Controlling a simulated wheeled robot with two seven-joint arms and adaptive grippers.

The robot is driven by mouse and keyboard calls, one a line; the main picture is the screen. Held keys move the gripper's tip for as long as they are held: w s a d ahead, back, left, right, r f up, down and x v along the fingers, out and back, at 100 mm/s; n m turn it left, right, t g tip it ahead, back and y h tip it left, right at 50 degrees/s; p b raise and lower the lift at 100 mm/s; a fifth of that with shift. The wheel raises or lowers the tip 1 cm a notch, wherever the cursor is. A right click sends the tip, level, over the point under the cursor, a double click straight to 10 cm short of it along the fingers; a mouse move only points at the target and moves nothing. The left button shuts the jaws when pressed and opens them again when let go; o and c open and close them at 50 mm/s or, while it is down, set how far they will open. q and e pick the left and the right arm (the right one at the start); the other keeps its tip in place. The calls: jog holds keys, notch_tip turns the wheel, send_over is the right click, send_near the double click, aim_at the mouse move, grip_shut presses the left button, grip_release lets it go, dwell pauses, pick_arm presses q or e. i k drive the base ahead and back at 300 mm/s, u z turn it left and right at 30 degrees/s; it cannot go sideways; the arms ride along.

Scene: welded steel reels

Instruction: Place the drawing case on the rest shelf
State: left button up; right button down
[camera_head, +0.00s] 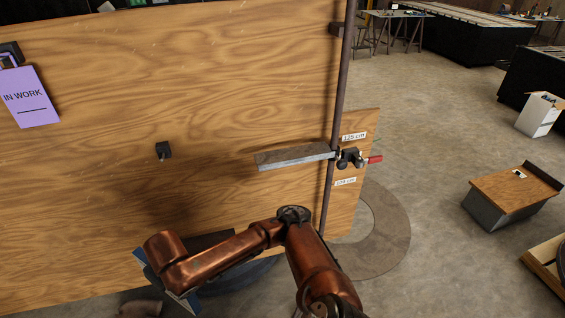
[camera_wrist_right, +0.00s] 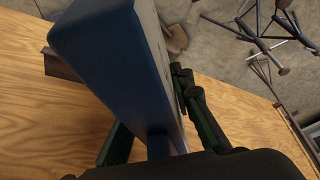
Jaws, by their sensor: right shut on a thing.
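The drawing case (camera_wrist_right: 120,65) is a dark blue, flat box that fills the upper middle of the right wrist view. My right gripper (camera_wrist_right: 155,138) is shut on it, with dark green fingers on either side. In the head view a blue edge (camera_head: 149,272), apparently the case, shows low at the left beside my copper right arm, which hides much of it and the gripper. The grey rest shelf (camera_head: 293,156) juts along the wooden panel, above and right of the case, apart from it. Its top looks empty. My left gripper is not in view.
A clamp with a red handle (camera_head: 373,159) sits on the upright pole (camera_head: 342,85) at the shelf's right end. A "125 cm" label (camera_head: 354,136) is beside it. A black block (camera_head: 163,150) and a purple "IN WORK" sign (camera_head: 30,97) are on the panel.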

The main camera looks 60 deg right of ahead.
aim_at(266, 153)
jog(key=k, duration=0.15)
jog(key=z, duration=1)
